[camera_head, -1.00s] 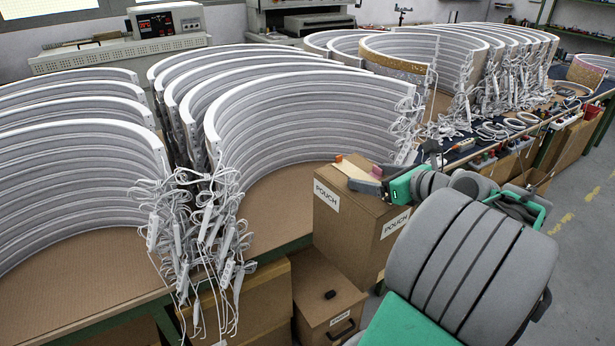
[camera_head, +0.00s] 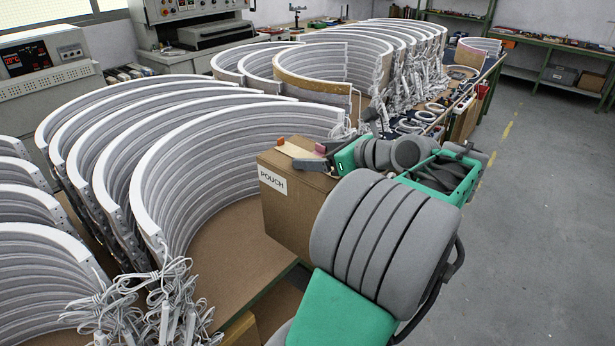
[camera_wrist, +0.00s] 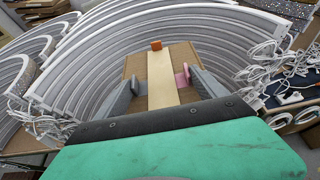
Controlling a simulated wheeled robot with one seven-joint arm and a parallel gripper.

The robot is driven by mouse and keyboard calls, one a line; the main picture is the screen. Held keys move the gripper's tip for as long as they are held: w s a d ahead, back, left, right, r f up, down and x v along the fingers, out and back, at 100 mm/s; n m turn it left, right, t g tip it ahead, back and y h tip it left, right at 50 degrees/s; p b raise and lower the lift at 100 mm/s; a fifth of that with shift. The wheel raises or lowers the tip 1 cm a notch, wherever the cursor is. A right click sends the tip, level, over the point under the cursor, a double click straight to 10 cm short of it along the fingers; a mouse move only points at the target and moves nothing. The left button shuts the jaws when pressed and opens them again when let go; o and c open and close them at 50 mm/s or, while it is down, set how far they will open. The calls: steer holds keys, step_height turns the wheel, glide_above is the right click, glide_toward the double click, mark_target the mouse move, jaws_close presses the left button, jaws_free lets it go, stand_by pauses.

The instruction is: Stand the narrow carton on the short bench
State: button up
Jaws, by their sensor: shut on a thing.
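A brown cardboard carton (camera_head: 284,215) marked POUCH has a pale strip along its top. In the wrist view the carton (camera_wrist: 136,68) lies between my two grey fingers. My gripper (camera_head: 302,150) is at its top and shut on it; the fingers also show in the wrist view (camera_wrist: 163,82). A small orange piece and a pink piece show near the fingers. The carton looks upright in the head view; its lower part is partly hidden by my arm. A green-framed bench (camera_head: 570,62) stands at the far right; I cannot tell whether it is the short bench.
A long bench (camera_head: 235,240) beside the carton bears rows of tall white curved arcs (camera_head: 215,150) with hanging cables. Control machines (camera_head: 45,75) stand behind at left. Open grey floor (camera_head: 530,200) with a dashed yellow line lies on the right.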

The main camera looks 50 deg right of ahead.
mark_target(296, 155)
steer(key=x, duration=0.5)
steer(key=a+x, duration=0.1)
steer(key=x, duration=0.2)
steer(key=shift+w+r, duration=0.1)
steer(key=shift+r, duration=0.05)
steer(key=w+f, duration=0.1)
steer(key=f, duration=0.1)
steer(key=w+f, duration=0.2)
steer(key=shift+a+p, duration=0.1)
steer(key=shift+p, duration=0.25)
steer(key=shift+w+f, duration=0.6)
steer(key=shift+f, duration=0.15)
steer(key=shift+w+f+p, duration=0.15)
steer(key=shift+f+p, duration=0.3)
steer(key=shift+f, duration=1.25)
steer(key=o, duration=2)
steer(key=shift+f, duration=0.25)
steer(key=b+v, duration=0.1)
steer(key=v, duration=1.1)
steer(key=shift+r, duration=0.2)
